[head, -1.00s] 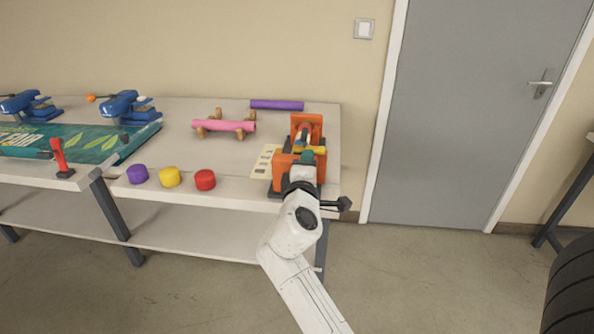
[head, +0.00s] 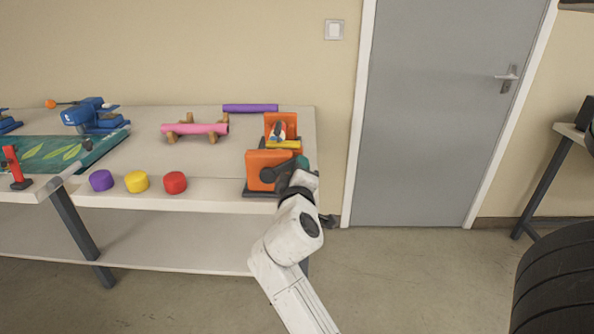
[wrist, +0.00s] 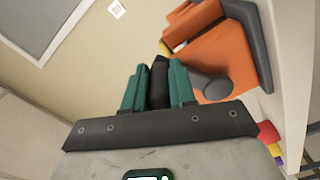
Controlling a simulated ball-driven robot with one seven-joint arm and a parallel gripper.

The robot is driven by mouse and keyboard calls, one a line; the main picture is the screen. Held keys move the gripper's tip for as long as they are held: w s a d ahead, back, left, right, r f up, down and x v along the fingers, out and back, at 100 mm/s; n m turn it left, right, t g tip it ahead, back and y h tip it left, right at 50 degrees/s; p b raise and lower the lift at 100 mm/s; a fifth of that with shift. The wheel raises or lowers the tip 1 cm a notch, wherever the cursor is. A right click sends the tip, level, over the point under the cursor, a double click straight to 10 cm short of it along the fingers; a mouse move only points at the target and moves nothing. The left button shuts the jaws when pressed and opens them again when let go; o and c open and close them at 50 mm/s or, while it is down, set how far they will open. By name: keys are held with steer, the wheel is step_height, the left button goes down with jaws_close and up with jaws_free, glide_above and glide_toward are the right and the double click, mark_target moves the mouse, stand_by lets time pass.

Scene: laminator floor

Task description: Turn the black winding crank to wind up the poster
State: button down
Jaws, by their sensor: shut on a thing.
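The winder (head: 268,160), with orange end blocks on a dark base, stands at the right end of the table. It also shows in the wrist view (wrist: 218,58). In the wrist view, the green fingers of my gripper (wrist: 157,82) are shut on the black crank handle (wrist: 159,80), one on each side. The round crank hub (wrist: 210,87) is right of them.
Purple (head: 101,180), yellow (head: 136,182) and red (head: 175,183) caps line the table's front edge. A pink roll (head: 195,129) rests on wooden supports, with a purple tube (head: 250,108) behind. A grey door (head: 440,110) is at right; a black tyre (head: 560,290) stands at lower right.

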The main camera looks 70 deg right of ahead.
steer(key=shift+f, duration=0.15)
steer(key=c, duration=0.9)
jaws_free()
steer(key=v, duration=1)
steer(key=shift+s+a+b, duration=0.15)
steer(key=shift+a+b, duration=0.2)
steer(key=shift+a, duration=0.05)
steer(key=s+a+f+g+y+p, duration=0.25)
steer(key=a+f+y+p, duration=0.45)
steer(key=f+y, duration=0.5)
steer(key=s+a+f+g+y+p, duration=0.1)
steer(key=s+a+f, duration=0.1)
steer(key=a, duration=0.2)
steer(key=s+a+f+y+p, duration=0.1)
steer(key=s+a+f+y, duration=0.1)
steer(key=s+a+f, duration=0.1)
steer(key=s+a+f+g+y+p, duration=0.1)
steer(key=s+a+f, duration=0.1)
steer(key=a, duration=0.3)
steer(key=shift+s+a+f+n+g+y+p, duration=0.3)
steer(key=shift+s+f+n+g+y, duration=0.1)
steer(key=shift+f, duration=0.25)
